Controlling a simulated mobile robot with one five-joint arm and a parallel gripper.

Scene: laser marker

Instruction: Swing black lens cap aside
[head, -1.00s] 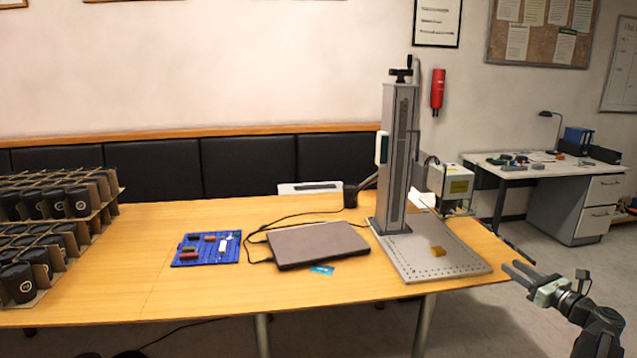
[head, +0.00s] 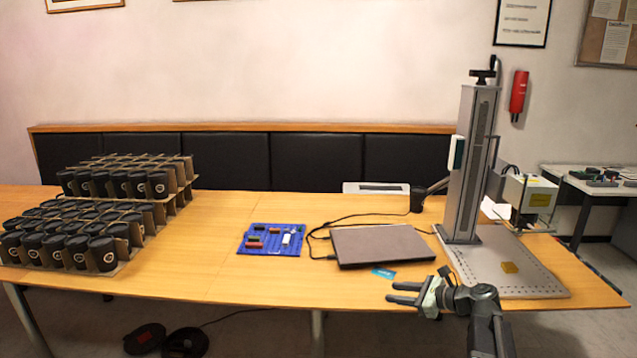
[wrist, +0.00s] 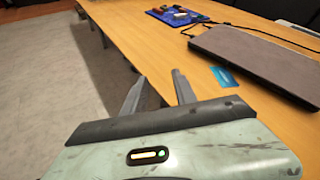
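The laser marker (head: 468,165) stands at the right end of the table, a tall grey column on a perforated base plate (head: 485,268). A black cylindrical part (head: 418,198) sits on a dark arm left of the column; I cannot tell whether it is the lens cap. No lens cap can be clearly made out. A white box-shaped unit (head: 530,197) is right of the column. My gripper (head: 391,293) is open and empty near the table's front edge, left of the base plate. Its two fingers (wrist: 157,83) show apart in the wrist view.
A closed laptop (head: 380,245) with cables and a blue card (head: 383,273) lie close to my gripper. A blue tray of small parts (head: 270,240) lies further left. Crates of black cups (head: 75,240) fill the left end.

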